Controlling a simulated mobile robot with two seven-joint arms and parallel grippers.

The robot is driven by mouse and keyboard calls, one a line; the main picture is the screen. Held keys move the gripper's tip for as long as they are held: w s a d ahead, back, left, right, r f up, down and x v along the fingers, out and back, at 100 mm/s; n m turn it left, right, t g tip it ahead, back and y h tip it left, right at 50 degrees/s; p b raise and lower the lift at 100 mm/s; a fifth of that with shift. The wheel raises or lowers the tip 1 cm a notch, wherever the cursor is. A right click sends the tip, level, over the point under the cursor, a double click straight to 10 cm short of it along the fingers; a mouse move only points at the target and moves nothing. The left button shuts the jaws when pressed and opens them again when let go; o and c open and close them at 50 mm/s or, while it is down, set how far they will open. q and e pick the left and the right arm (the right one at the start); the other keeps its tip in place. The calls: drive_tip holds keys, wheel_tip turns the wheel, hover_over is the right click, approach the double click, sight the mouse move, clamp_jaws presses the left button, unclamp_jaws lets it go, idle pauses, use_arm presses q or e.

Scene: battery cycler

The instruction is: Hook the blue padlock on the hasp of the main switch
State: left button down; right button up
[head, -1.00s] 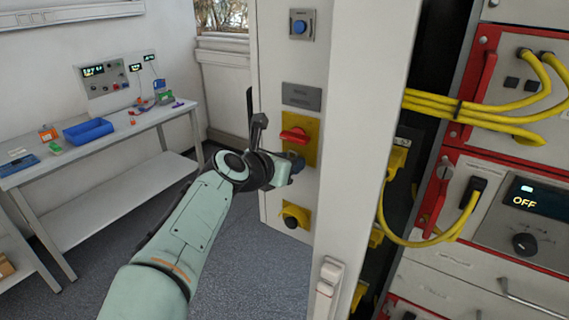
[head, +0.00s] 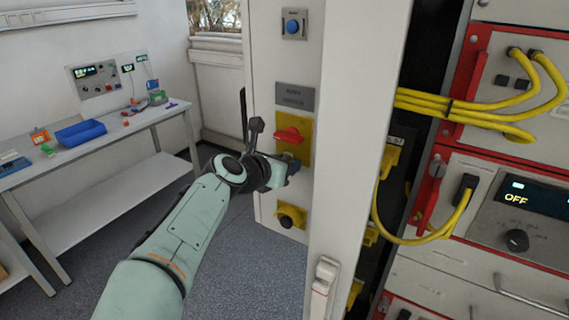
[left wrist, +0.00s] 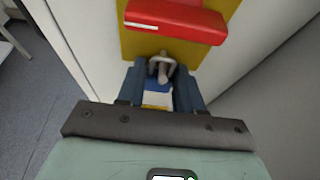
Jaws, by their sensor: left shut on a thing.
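The main switch, a red handle (head: 289,135) on a yellow plate (head: 305,146), sits on the white cabinet side below a grey label. In the left wrist view the red handle (left wrist: 175,20) is at the top, on the yellow plate (left wrist: 135,45). My left gripper (head: 290,165) is at the plate's lower part. In the left wrist view its two blue-grey fingers (left wrist: 160,90) are shut on the blue padlock (left wrist: 158,84). A grey metal loop (left wrist: 162,65) shows just above the padlock body; I cannot tell whether shackle and hasp are linked. My right gripper is not in view.
A yellow box with a black knob (head: 290,216) is below the switch, and a blue button (head: 292,26) is above. The cabinet's open rack with yellow cables (head: 440,105) is at the right. A workbench (head: 100,146) stands at the left.

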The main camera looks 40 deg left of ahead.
use_arm(q)
drive_tip(key=c, duration=0.7)
unclamp_jaws()
drive_tip(key=shift+o, duration=0.2)
drive_tip(key=shift+s, duration=0.1)
drive_tip(key=shift+s+r, duration=0.15)
drive_tip(key=shift+s, duration=0.1)
drive_tip(key=b+v, duration=0.1)
drive_tip(key=v, duration=1.1)
drive_tip(key=shift+s+r+b, duration=0.2)
drive_tip(key=shift+s+b, duration=0.1)
drive_tip(key=shift+b, duration=0.05)
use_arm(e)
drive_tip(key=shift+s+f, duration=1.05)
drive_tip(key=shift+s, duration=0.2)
use_arm(q)
drive_tip(key=shift+d, duration=0.15)
